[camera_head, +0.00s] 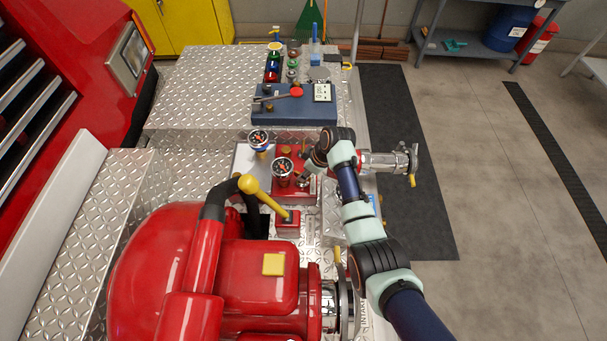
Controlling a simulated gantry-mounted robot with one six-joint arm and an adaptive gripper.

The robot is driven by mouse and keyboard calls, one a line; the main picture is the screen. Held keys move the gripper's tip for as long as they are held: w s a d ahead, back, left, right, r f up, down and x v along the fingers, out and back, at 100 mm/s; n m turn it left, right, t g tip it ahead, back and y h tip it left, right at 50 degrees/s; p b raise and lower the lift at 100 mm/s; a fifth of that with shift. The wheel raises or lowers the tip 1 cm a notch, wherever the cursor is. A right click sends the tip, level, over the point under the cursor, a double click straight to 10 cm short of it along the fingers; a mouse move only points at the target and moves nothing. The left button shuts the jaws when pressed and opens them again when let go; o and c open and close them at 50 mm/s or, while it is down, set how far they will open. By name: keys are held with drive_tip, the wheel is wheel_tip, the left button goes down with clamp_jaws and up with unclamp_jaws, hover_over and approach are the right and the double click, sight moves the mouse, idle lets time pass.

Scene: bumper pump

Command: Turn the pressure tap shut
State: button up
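My arm comes in from the lower right. My gripper (304,179) points down and left beside a red block (307,196). The block carries a round dial gauge (282,168). The fingertips are small and partly hidden by my wrist, so I cannot tell whether they are open or touch anything. I cannot tell for sure which part is the pressure tap. A yellow-knobbed lever (249,184) stands left of the gripper. A second gauge (259,139) is behind it.
A large red pump (243,315) fills the foreground. A red-and-silver outlet (385,161) juts out at the right, beside my wrist. A blue box (275,112) with a red-knobbed lever (296,92) stands behind. The dark floor mat (403,110) to the right is clear.

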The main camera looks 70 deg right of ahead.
drive_tip(key=shift+x, duration=0.85)
drive_tip(key=shift+w, duration=0.1)
drive_tip(key=shift+c, duration=0.3)
clamp_jaws()
